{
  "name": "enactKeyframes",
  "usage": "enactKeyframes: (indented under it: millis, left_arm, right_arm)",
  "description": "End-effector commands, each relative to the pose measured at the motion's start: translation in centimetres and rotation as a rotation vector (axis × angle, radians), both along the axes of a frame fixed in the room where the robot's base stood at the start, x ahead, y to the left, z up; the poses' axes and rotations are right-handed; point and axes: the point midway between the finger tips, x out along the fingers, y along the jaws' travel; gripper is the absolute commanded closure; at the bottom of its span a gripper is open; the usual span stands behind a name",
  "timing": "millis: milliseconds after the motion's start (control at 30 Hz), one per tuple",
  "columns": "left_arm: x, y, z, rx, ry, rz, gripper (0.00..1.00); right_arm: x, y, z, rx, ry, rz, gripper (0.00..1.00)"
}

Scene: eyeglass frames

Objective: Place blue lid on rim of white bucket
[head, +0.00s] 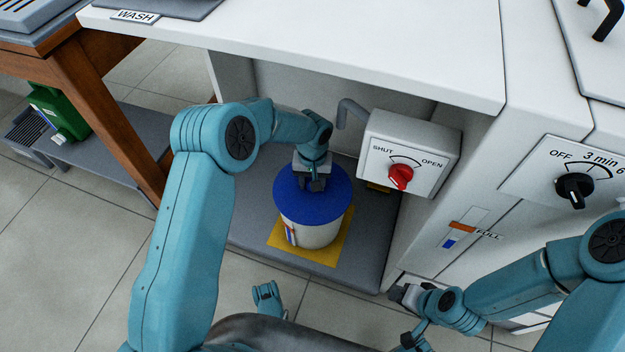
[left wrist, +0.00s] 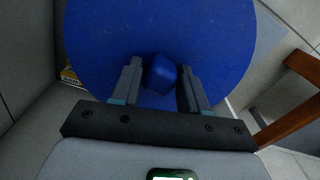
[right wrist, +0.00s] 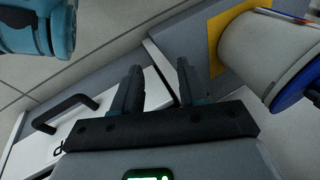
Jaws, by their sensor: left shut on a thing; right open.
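The round blue lid (head: 299,205) is over the top of the white bucket (head: 316,236) in the head view. The lid fills the upper left wrist view (left wrist: 100,40). My left gripper (head: 316,184) is shut on the lid's blue knob (left wrist: 160,75), its fingers on either side. The lid covers the bucket's opening. In the right wrist view the bucket (right wrist: 258,50) is at the upper right, with the lid's edge (right wrist: 298,86) close to its rim; I cannot tell if it touches all round. My right gripper (head: 400,292) is open and empty, right of the bucket.
The bucket stands on a yellow square (head: 328,254) on a grey shelf (head: 250,225) under a white counter (head: 330,40). A white box with a red SHUT/OPEN knob (head: 400,177) and a grey spout (head: 350,110) are just behind and right of the lid.

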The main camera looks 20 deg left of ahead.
Motion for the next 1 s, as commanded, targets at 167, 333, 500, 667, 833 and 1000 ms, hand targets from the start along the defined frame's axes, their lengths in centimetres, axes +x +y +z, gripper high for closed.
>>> enactKeyframes:
  millis: [167, 333, 500, 667, 833, 1000]
  left_arm:
    - [0.0, 0.0, 0.0, 0.0, -0.001, 0.0, 0.91]
    - [0.0, 0.0, 0.0, 0.0, -0.001, 0.0, 0.33]
    - [0.0, 0.0, 0.0, 0.0, 0.0, 0.0, 0.26]
    - [0.0, 0.0, 0.0, 0.0, 0.0, 0.0, 0.26]
    - [0.0, 0.0, 0.7, 0.0, -0.001, 0.0, 0.26]
    - [0.1, 0.0, 4.0, -0.001, -0.002, 0.0, 0.26]
  right_arm:
    - [0.0, 0.0, 0.0, 0.0, 0.0, 0.0, 0.57]
    - [0.0, 0.0, 0.0, 0.0, 0.0, 0.0, 0.57]
    - [0.0, 0.0, 0.0, 0.0, 0.0, 0.0, 0.57]
    - [0.0, 0.0, 0.0, 0.0, -0.002, -0.001, 0.57]
    - [0.8, -0.2, 0.5, -0.005, -0.028, -0.004, 0.57]
    - [-0.3, 0.1, 2.2, 0.002, 0.011, 0.002, 0.57]
